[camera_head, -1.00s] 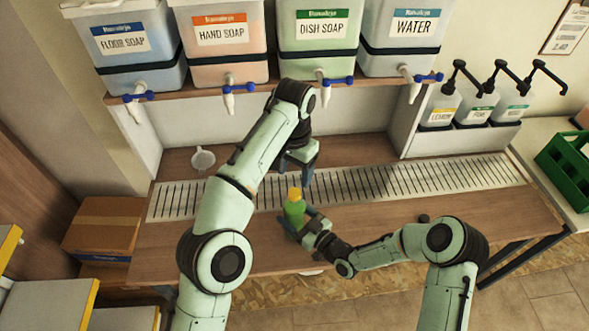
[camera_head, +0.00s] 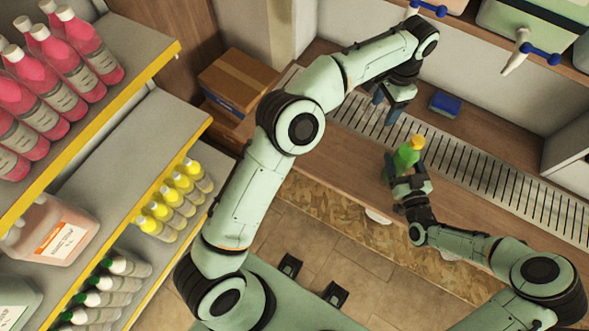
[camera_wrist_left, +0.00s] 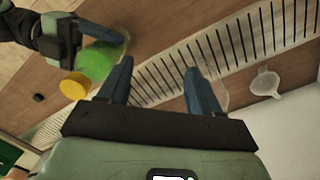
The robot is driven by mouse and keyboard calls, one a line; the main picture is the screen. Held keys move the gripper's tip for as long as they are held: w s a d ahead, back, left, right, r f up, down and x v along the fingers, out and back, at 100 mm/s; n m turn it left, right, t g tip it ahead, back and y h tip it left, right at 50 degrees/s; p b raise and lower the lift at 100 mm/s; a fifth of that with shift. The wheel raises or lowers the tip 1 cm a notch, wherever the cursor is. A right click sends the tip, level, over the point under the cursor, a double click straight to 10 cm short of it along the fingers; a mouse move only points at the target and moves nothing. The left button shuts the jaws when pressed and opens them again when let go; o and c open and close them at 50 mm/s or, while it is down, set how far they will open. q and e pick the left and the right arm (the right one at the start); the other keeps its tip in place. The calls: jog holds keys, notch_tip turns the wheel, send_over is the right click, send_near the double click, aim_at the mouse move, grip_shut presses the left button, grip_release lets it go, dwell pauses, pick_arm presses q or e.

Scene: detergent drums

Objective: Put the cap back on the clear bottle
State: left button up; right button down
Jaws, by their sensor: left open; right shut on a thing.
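A bottle with green contents (camera_head: 404,157) is in my right gripper (camera_head: 404,174) above the wooden counter, slightly tilted in the head view. A yellow cap (camera_head: 417,141) sits at its top; I cannot tell how tightly. In the left wrist view the green bottle (camera_wrist_left: 98,62) and yellow cap (camera_wrist_left: 75,87) are left of my left gripper (camera_wrist_left: 158,66). My left gripper (camera_head: 388,97) is open and empty, beyond the bottle in the head view and apart from it. My right gripper (camera_wrist_left: 60,38) also shows there, shut on the bottle.
A slotted drain grate (camera_head: 455,160) runs along the counter. A blue sponge-like block (camera_head: 445,103) lies behind it. A pale funnel-like thing (camera_wrist_left: 265,82) shows in the left wrist view. Shelves with pink bottles (camera_head: 62,58) and yellow-capped bottles (camera_head: 175,198) stand left; cardboard boxes (camera_head: 237,80) stand behind.

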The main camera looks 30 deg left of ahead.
pick_arm(q)
jog(key=s+a+f+g, duration=0.1)
jog(key=s+a+f, duration=0.1)
jog(key=a+f, duration=0.5)
jog(key=s+a+f, duration=0.2)
jog(key=a+f, duration=0.1)
jog(key=a, duration=0.8)
jog(key=s+a+f+n+h, duration=0.1)
jog(key=s+a+f, duration=0.4)
jog(key=s+a, duration=0.25)
jog(key=s+a+f+n+h, duration=0.1)
jog(key=s+a+f+n, duration=0.1)
jog(key=s+a+f, duration=0.5)
jog(key=s+d+f+n+h, duration=0.1)
jog(key=s+d+f+n, duration=0.1)
jog(key=s+d+f, duration=0.4)
jog(key=s+d+f+n+h, duration=0.15)
jog(key=d+f, duration=0.25)
jog(key=d, duration=0.5)
jog(key=s+d+f+n, duration=0.4)
jog(key=s+d+n, duration=0.1)
jog(key=s+d, duration=0.6)
jog(key=shift+s+d+f+t+y, duration=0.35)
jog(key=shift+d+y, duration=0.1)
jog(key=shift+d, duration=0.1)
